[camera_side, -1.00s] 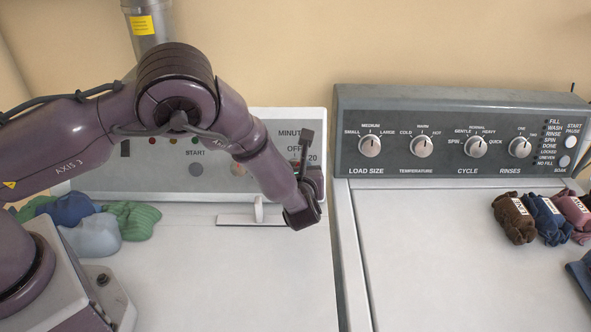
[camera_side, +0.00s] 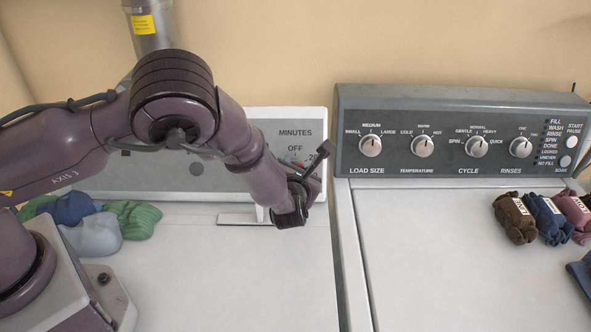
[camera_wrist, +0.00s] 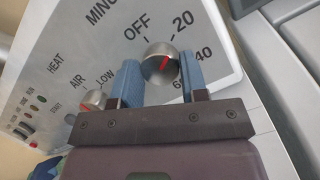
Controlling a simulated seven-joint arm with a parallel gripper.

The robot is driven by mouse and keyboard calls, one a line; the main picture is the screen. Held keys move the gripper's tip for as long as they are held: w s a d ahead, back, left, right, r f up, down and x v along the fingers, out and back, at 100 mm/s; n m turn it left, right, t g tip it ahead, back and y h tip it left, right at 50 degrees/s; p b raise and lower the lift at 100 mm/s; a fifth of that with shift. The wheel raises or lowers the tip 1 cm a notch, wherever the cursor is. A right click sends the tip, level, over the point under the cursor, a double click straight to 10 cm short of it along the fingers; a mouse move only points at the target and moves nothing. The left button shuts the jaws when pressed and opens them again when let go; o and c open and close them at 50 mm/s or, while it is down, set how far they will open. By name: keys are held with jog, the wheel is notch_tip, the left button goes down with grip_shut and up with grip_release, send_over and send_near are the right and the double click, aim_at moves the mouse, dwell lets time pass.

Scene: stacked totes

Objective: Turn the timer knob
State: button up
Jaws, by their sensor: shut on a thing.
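The timer knob (camera_wrist: 160,64) is a round silver knob with a red pointer mark, on the light grey panel of the left machine. My gripper (camera_wrist: 160,60) is shut on it, with one blue finger on each side. The red mark points up and right in the wrist view, towards the printed 20. OFF, 20, 40 and 60 are printed around the knob. In the side view my gripper (camera_side: 298,165) is at the panel's right end and hides most of the knob.
A smaller silver knob (camera_wrist: 95,100) by AIR and LOW sits left of my gripper in the wrist view. The right machine's dark panel (camera_side: 455,115) stands close on the right. Folded cloths (camera_side: 90,236) lie left, rolled ones (camera_side: 515,219) right. The left machine's top is mostly clear.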

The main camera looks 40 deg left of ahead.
jog(key=o, duration=0.9)
jog(key=shift+s+d, duration=0.1)
jog(key=v, duration=1.2)
jog(key=shift+s+d+r, duration=0.15)
jog(key=shift+s+r, duration=0.1)
jog(key=shift+s, duration=0.1)
